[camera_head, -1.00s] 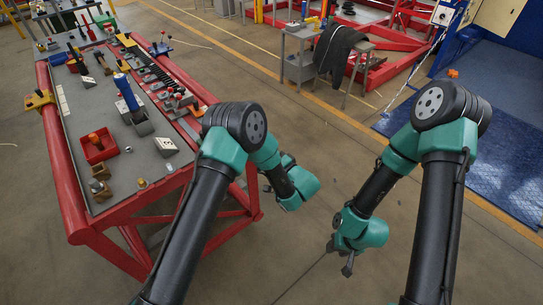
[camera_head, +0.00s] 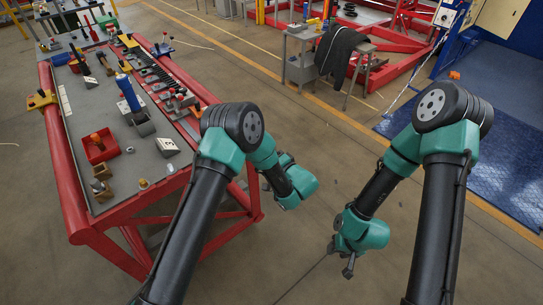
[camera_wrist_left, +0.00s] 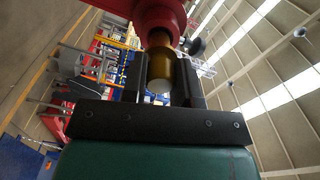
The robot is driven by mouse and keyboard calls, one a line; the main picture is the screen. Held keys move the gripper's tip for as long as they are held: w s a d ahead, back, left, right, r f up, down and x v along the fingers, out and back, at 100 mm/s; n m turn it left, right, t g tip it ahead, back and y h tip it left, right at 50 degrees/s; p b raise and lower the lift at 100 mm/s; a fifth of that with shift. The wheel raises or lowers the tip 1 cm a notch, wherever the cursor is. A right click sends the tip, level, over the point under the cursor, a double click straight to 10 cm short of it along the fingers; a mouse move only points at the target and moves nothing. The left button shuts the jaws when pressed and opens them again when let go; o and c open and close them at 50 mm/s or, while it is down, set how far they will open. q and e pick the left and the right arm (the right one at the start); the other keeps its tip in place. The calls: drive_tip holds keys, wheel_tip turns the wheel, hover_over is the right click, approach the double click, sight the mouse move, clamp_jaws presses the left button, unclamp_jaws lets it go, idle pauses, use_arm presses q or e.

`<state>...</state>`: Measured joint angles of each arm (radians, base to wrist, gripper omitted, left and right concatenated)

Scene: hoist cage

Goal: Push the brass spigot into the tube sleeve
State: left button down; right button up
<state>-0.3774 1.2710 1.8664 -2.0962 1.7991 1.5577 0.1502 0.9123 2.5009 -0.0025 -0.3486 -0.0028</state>
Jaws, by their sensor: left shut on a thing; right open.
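In the left wrist view, my left gripper (camera_wrist_left: 161,72) is shut on the brass spigot (camera_wrist_left: 159,66), a short gold-brown cylinder with a pale round end facing the camera. A red tube (camera_wrist_left: 158,14) lies just beyond the spigot, in line with it, and fills the top middle of that view. It looks like the tube sleeve; how deep the spigot sits in it cannot be told. In the head view, the left hand is beside the red bench frame, with its fingertips and the spigot largely hidden. My right gripper (camera_head: 347,266) is open and empty over the floor.
A red-framed bench (camera_head: 78,187) on the left carries a red bin (camera_head: 101,148), a blue cylinder (camera_head: 127,92) and several blocks and clamps. A grey cart (camera_head: 299,65) with a dark cloth (camera_head: 338,50) stands at the back. The floor between my arms is clear.

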use_arm(q)
drive_tip(key=shift+x, duration=1.7)
drive_tip(key=c, duration=0.8)
unclamp_jaws()
drive_tip(key=shift+s, duration=0.1)
drive_tip(key=v, duration=1.7)
drive_tip(key=shift+f, duration=0.1)
